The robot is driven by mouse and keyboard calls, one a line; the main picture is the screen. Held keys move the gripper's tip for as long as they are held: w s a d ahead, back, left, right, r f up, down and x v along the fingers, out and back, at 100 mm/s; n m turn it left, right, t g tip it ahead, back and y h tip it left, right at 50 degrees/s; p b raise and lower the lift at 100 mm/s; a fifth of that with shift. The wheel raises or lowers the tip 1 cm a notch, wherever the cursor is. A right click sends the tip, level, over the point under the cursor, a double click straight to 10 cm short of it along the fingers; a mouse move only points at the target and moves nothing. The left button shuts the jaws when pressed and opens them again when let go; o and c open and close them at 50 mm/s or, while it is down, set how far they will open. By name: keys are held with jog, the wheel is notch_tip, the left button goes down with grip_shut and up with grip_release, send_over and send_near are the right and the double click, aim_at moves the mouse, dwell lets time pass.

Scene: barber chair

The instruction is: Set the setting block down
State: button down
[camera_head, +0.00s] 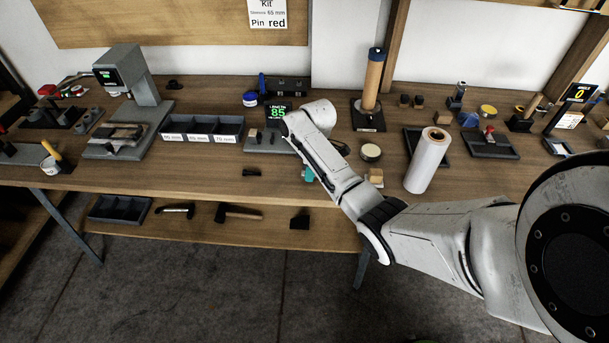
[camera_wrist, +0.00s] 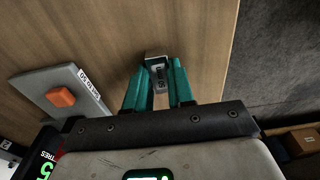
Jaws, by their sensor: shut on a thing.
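The setting block (camera_wrist: 157,74) is a small grey block with a dark marked face, in the wrist view. My gripper (camera_wrist: 159,67) is shut on it, with one teal finger on each side. The block is over the wooden bench top (camera_wrist: 95,35), near the bench's front edge; whether it touches the wood I cannot tell. In the head view only a bit of teal of my gripper (camera_head: 309,174) shows beside my arm, and the block is hidden there. A grey plate with an orange button (camera_wrist: 61,96) and a white label lies to the left in the wrist view.
A green display reading 85 (camera_head: 278,113) stands behind my arm. A labelled three-compartment tray (camera_head: 203,139) is to its left. A white roll (camera_head: 427,160) and a small wooden block (camera_head: 376,177) are to the right. A small dark piece (camera_head: 251,172) lies near the front edge.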

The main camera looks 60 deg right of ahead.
jog(key=shift+f, duration=0.15)
jog(key=c, duration=1)
grip_release()
